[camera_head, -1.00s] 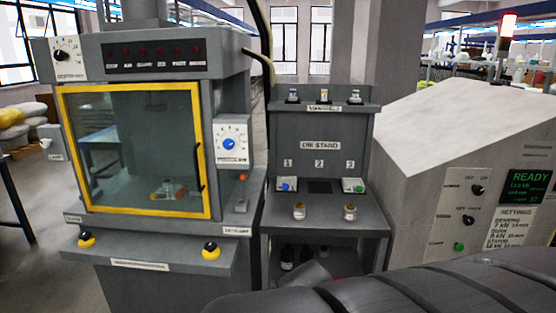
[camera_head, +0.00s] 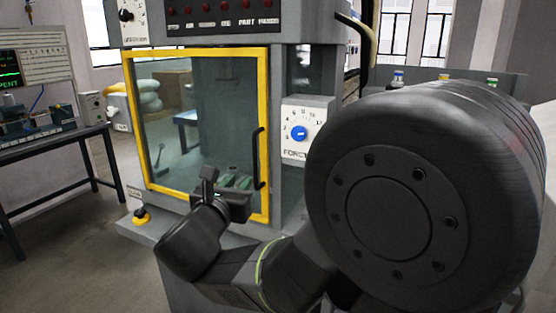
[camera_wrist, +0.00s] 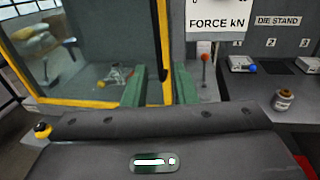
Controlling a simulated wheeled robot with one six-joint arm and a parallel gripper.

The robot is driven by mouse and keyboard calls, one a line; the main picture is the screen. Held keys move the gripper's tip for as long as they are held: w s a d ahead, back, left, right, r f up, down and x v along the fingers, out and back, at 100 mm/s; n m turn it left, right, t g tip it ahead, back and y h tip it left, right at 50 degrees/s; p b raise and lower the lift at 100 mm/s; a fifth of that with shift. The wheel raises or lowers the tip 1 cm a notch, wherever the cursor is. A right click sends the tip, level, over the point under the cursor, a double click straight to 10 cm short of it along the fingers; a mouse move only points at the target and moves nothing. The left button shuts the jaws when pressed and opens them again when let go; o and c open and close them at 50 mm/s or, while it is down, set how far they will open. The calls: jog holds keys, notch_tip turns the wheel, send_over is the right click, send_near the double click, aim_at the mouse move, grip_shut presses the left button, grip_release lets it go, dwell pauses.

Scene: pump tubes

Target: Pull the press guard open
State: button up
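The press guard is a clear panel in a yellow frame (camera_head: 200,53) on the front of the grey press. It looks shut. Its black upright handle (camera_head: 258,158) is on the right side of the frame. My gripper (camera_head: 238,182) is low in front of the guard, just left of the handle in the head view. In the wrist view my gripper (camera_wrist: 160,92) has its two green fingers well apart. There the handle (camera_wrist: 163,45) shows between and beyond them, and the yellow frame (camera_wrist: 168,92) also shows in the gap. I see no contact with the handle.
A force dial (camera_head: 299,132) sits right of the guard. A red-topped lever (camera_wrist: 205,62) stands beside the right finger. A yellow-and-black button (camera_head: 141,216) is on the press's front ledge. The die stand (camera_wrist: 270,85) is to the right. A workbench (camera_head: 50,145) stands left; open floor lies between.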

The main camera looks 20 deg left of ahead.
aim_at(254, 160)
jog(key=w, duration=0.4)
jog(key=w+a, duration=0.1)
jog(key=w, duration=0.4)
jog(key=w+a, duration=0.1)
jog(key=w, duration=0.3)
jog(key=shift+w+r, duration=0.1)
jog(key=shift+w, duration=0.1)
grip_shut()
